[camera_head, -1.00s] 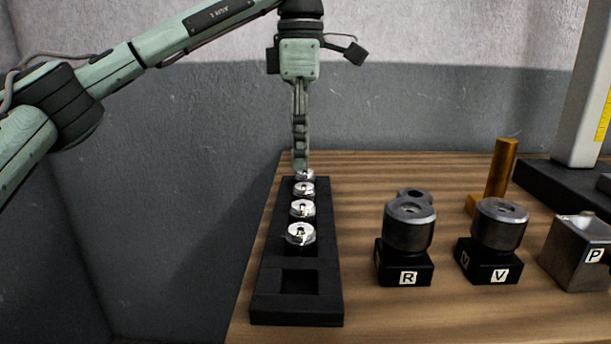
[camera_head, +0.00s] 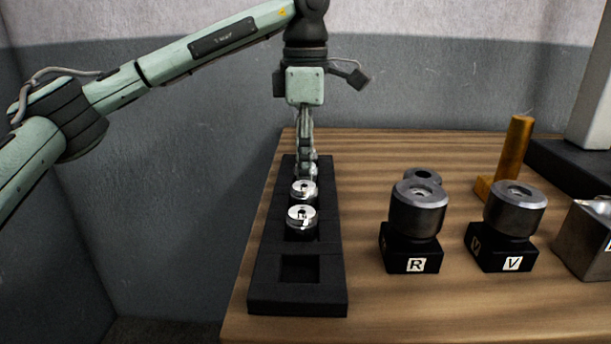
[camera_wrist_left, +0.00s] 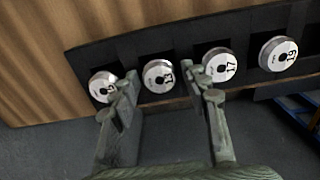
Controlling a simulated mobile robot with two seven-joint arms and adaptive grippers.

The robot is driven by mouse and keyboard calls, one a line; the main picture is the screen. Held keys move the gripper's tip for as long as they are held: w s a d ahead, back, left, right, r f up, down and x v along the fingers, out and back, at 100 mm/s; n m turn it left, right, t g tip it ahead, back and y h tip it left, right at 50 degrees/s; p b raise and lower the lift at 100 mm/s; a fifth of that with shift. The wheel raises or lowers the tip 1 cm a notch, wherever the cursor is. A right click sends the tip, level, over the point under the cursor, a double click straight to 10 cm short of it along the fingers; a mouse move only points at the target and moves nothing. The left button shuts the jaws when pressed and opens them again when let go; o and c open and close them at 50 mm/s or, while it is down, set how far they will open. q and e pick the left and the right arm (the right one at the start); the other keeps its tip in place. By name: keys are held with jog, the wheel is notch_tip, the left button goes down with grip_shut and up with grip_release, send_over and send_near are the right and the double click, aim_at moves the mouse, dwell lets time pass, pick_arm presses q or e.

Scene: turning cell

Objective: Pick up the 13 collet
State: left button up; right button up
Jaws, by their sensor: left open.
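The 13 collet (camera_wrist_left: 158,75) is a silver disc with a dark number, seated in a black rack (camera_head: 298,303). In the left wrist view it lies between the two open fingers of my left gripper (camera_wrist_left: 166,95), just beyond their tips, with no visible contact. The 9 collet (camera_wrist_left: 102,86) is close to the left finger, and the 17 collet (camera_wrist_left: 219,65) is partly behind the right finger. In the head view my left gripper (camera_head: 307,168) points down over the rack's far part, hiding the collets there. My right gripper is not in view.
Another collet, seemingly 19 (camera_wrist_left: 278,54), sits at the row's right. The rack's front slot (camera_head: 300,268) is empty. To the right stand holders marked R (camera_head: 416,222) and V (camera_head: 510,212), an amber post (camera_head: 512,155) and a grey block (camera_head: 585,240).

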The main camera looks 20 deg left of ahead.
pick_arm(q)
jog(key=shift+c, duration=2.1)
jog(key=c, duration=0.6)
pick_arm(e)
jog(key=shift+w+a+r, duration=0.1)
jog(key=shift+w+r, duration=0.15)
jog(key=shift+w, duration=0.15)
pick_arm(q)
jog(key=shift+r, duration=0.1)
